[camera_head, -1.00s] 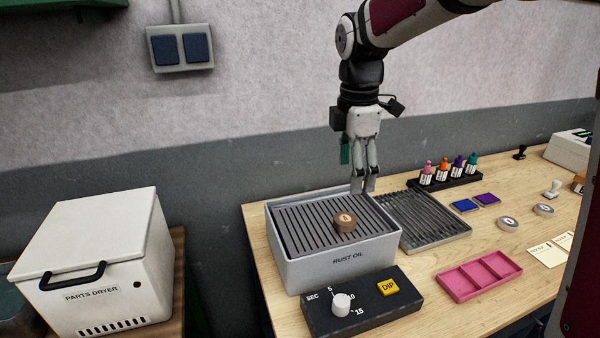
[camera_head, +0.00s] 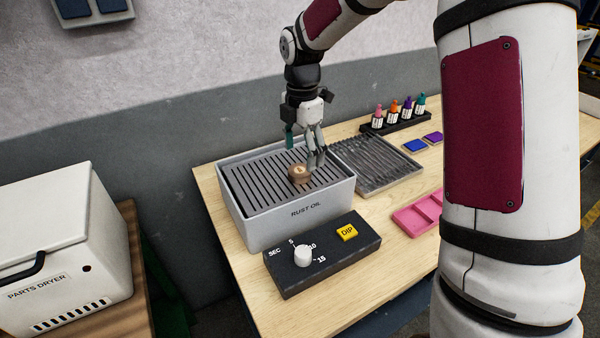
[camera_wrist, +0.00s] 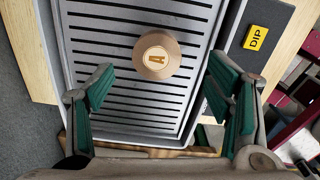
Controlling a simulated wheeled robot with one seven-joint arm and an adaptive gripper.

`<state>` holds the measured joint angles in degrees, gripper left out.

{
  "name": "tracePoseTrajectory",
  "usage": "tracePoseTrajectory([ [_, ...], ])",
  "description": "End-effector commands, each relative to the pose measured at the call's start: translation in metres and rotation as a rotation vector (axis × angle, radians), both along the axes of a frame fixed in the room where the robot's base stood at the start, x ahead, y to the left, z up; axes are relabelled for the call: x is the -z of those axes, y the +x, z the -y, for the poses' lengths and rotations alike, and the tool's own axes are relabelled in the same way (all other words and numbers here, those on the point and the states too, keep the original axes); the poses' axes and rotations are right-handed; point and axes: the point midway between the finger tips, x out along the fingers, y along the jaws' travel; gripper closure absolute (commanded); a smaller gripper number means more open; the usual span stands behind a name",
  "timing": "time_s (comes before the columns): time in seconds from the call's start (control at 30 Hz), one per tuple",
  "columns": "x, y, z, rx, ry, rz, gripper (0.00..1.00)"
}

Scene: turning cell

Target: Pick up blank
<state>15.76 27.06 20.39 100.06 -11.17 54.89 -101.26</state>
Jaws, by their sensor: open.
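The blank is a round tan piece (camera_head: 299,173) with a letter "A" on its top. It sits on the slatted rack of the grey rust oil tank (camera_head: 310,205). In the wrist view the blank (camera_wrist: 157,55) lies ahead of the fingers, near the middle of the picture, and is not between the pads. My gripper (camera_head: 317,160) is above the rack, just behind and to the right of the blank. In the wrist view its green-padded fingers (camera_wrist: 160,95) are spread wide with nothing between them.
A black control box (camera_head: 325,255) with a dial and yellow DIP button stands in front of the tank. A drip tray (camera_head: 378,165), ink bottles (camera_head: 398,115) and a pink tray (camera_head: 415,213) are to the right. The white parts dryer (camera_head: 50,240) is at left.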

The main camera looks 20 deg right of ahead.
Motion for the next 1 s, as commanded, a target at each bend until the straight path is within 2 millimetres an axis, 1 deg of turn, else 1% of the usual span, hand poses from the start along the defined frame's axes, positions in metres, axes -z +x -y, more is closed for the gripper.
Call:
tracePoseTrajectory([
  [0.07, 0.006, 0.000, -0.001, 0.000, 0.000, -0.002, 0.27],
  [0.3, 0.039, 0.002, -0.004, -0.001, 0.000, -0.002, 0.27],
  [0.4, 0.048, 0.002, -0.004, 0.000, 0.000, -0.001, 0.27],
  [0.67, 0.051, 0.003, -0.004, 0.001, 0.000, 0.001, 0.27],
  [0.7, 0.051, 0.003, -0.004, 0.001, 0.000, 0.001, 0.32],
  [0.77, 0.051, 0.003, -0.004, 0.001, 0.000, 0.001, 0.45],
  [0.8, 0.051, 0.003, -0.004, 0.001, 0.000, 0.001, 0.55],
  [0.87, 0.051, 0.003, -0.004, 0.001, 0.000, 0.001, 0.68],
  [0.9, 0.051, 0.003, -0.004, 0.001, 0.000, 0.000, 0.77],
  [0.93, 0.051, 0.003, -0.004, 0.001, 0.000, 0.000, 0.84],
  [0.97, 0.051, 0.003, -0.004, 0.001, 0.000, 0.000, 0.84],
  [1.0, 0.051, 0.003, -0.004, 0.001, 0.000, 0.001, 0.89],
])
